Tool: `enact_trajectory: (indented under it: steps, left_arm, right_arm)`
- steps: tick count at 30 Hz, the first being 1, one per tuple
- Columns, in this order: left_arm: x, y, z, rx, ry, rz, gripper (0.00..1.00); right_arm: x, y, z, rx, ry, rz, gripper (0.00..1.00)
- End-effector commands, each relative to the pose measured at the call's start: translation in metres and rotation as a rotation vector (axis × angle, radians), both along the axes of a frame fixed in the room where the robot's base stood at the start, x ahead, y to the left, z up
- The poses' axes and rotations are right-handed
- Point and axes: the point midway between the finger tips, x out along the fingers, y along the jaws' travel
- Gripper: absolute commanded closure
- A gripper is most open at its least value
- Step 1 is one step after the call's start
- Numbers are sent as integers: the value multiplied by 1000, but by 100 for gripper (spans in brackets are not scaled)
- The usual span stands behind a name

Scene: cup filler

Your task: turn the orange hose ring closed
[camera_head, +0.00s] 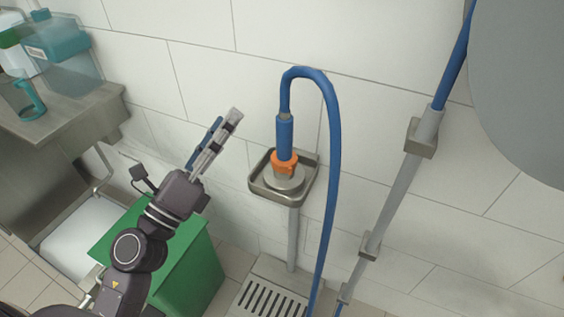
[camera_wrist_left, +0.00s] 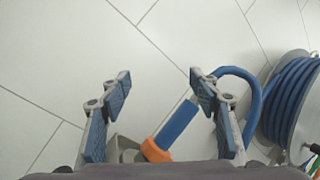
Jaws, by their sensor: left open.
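The orange hose ring (camera_head: 285,161) sits around the lower end of the blue hose nozzle (camera_head: 285,136), just above a grey fitting on a small metal tray (camera_head: 257,182) on the wall. The ring also shows in the left wrist view (camera_wrist_left: 154,151), low between the fingers, partly hidden by my gripper's body. My left gripper (camera_head: 230,122) is to the left of the ring, apart from it and pointing up and right. In the left wrist view its fingers (camera_wrist_left: 160,92) are spread wide with nothing between them. My right gripper is not in view.
The blue hose (camera_head: 334,170) loops over and hangs right of the tray. A grey wall pipe (camera_head: 388,205) runs further right. A green bin (camera_head: 205,262) stands below my left arm. A metal counter (camera_head: 50,140) with bottles is at left. A floor drain (camera_head: 268,300) lies below.

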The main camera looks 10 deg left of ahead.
Motion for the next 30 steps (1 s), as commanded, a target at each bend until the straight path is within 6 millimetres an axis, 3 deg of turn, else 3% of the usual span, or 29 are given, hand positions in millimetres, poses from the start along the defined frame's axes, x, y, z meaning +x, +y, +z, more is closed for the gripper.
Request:
enact_trajectory:
  steps: [4, 10, 17, 30]
  left_arm:
    - [-16, -40, -35, 429, -51, -89, 44]
    - [-30, -59, -83, 774, -54, -173, 44]
    - [-27, -66, -96, 861, -50, -199, 44]
    - [21, -106, -96, 853, -51, -198, 44]
  right_arm:
    - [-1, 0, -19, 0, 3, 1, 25]
    - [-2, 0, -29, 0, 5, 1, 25]
    - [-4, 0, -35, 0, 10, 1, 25]
    - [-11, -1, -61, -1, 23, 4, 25]
